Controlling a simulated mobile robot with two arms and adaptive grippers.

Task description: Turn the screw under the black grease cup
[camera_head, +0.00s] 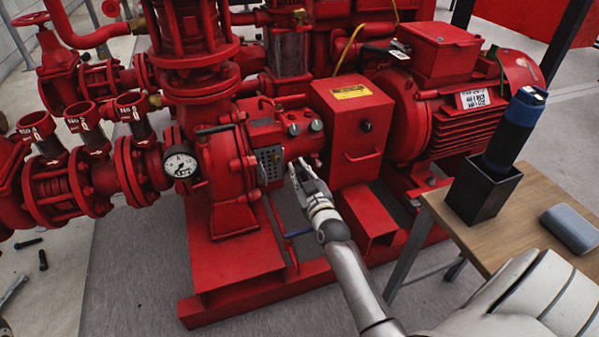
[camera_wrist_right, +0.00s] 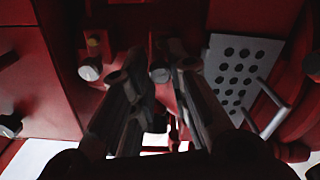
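The red pump (camera_head: 225,165) stands in the middle of the head view. Two small round caps sit on its housing: a dark one (camera_head: 293,129) on the left and a greenish one (camera_head: 317,125) on the right. My right gripper (camera_head: 296,168) is just below them. In the dark right wrist view its fingers (camera_wrist_right: 158,68) are apart, with a pale round screw head (camera_wrist_right: 160,73) between their tips. Contact cannot be told. A second screw head (camera_wrist_right: 90,70) lies to the left. My left gripper is out of view.
A perforated plate (camera_wrist_right: 238,75) is close beside the right fingers. A red box with a yellow label (camera_head: 350,130) stands right of the gripper. A wooden table (camera_head: 545,215) holds a black holder (camera_head: 483,190) with a blue-topped item.

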